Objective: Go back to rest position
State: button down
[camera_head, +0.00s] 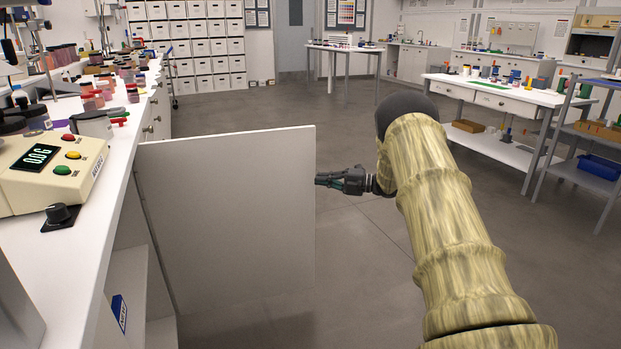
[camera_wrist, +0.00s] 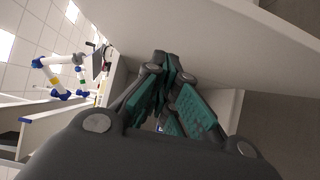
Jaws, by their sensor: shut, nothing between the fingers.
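My gripper (camera_head: 330,181) is at the end of my sleeved arm, at the right edge of an open grey-white cabinet door (camera_head: 235,220) in the head view. In the wrist view my gripper (camera_wrist: 168,62) has its dark fingers with green pads drawn together, with nothing held between them. The door panel (camera_wrist: 235,40) spans the upper part of that view, close to the fingertips. I cannot tell whether they touch it. The door stands swung out from the white counter (camera_head: 100,225), and the cabinet shelf (camera_head: 128,280) shows behind it.
A cream device with a display (camera_head: 48,165) sits on the left counter, with several pigment jars (camera_head: 105,85) farther back. A blue and white box (camera_head: 119,312) is inside the cabinet. A white workbench (camera_head: 500,95) stands at the right. The floor (camera_head: 350,255) between is clear.

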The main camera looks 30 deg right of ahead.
jog(key=shift+s+d, duration=0.3)
jog(key=shift+d, duration=0.25)
jog(key=shift+s+d, duration=0.3)
jog(key=shift+d, duration=0.25)
jog(key=shift+f, duration=0.1)
